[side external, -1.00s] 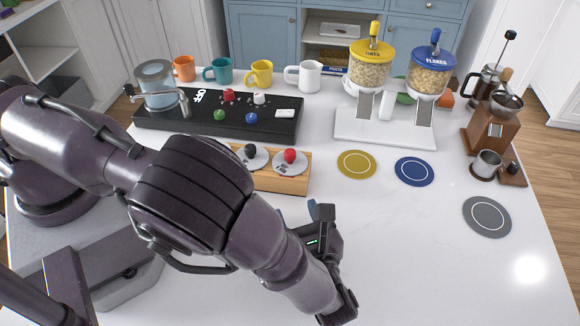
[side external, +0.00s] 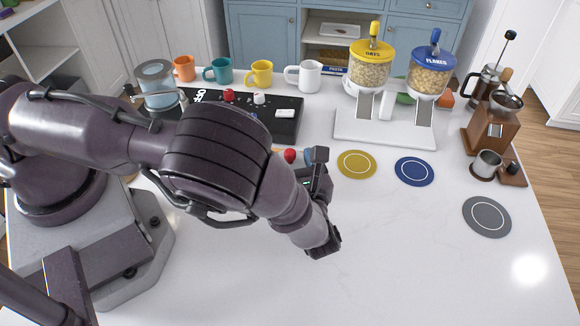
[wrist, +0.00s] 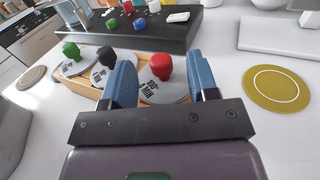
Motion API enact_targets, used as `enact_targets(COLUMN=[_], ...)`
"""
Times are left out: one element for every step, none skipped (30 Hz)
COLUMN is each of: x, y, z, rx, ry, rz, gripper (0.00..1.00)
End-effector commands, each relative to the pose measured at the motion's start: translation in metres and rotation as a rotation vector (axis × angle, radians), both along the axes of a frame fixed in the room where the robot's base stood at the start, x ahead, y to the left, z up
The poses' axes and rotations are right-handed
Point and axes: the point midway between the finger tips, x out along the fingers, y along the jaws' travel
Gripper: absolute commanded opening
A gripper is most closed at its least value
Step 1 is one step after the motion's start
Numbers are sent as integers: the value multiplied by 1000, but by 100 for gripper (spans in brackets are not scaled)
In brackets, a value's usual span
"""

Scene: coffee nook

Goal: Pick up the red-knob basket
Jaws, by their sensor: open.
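The red-knob basket shows its red knob (wrist: 159,67) and grey labelled lid (wrist: 166,91) at the right end of the wooden stand. In the wrist view the two blue fingers of my gripper (wrist: 161,66) are apart, one on each side of the red knob in the picture. No contact with the knob is visible, and I cannot tell the depth gap. In the side external view the red knob (side external: 289,156) peeks out beside my gripper. My arm hides most of the stand there.
Black-knob (wrist: 106,57) and green-knob (wrist: 71,50) baskets sit to the left on the same wooden stand (wrist: 80,87). A black control panel (wrist: 130,34) lies behind. Yellow (side external: 357,165) and blue (side external: 414,171) round mats lie to the right. The front counter is clear.

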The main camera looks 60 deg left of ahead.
Motion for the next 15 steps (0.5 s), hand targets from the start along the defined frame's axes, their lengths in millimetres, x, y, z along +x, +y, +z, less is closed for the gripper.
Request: enact_targets(x=[3,4,5,6,7,7,7,7,7,7,7,7,7,7,7], y=[7,10,13,15,16,17,18,18,18,17,17,17,17,17,17], z=[0,0,0,0,0,0,0,0,0,0,0,0,0,0,0], rx=[1,0,-1,-1,-2,-2,-2,-3,-3,-2,-2,-2,-2,-2,-2], ry=[-1,-1,-2,-2,-2,-2,-2,-1,-1,-2,-2,-2,-2,-2,-2], rz=[1,0,0,0,-1,-1,-1,-2,-2,-2,-2,-2,-2,-2,-2], gripper=[54,54,54,54,54,54,54,54,54,54,54,52,45,38,29])
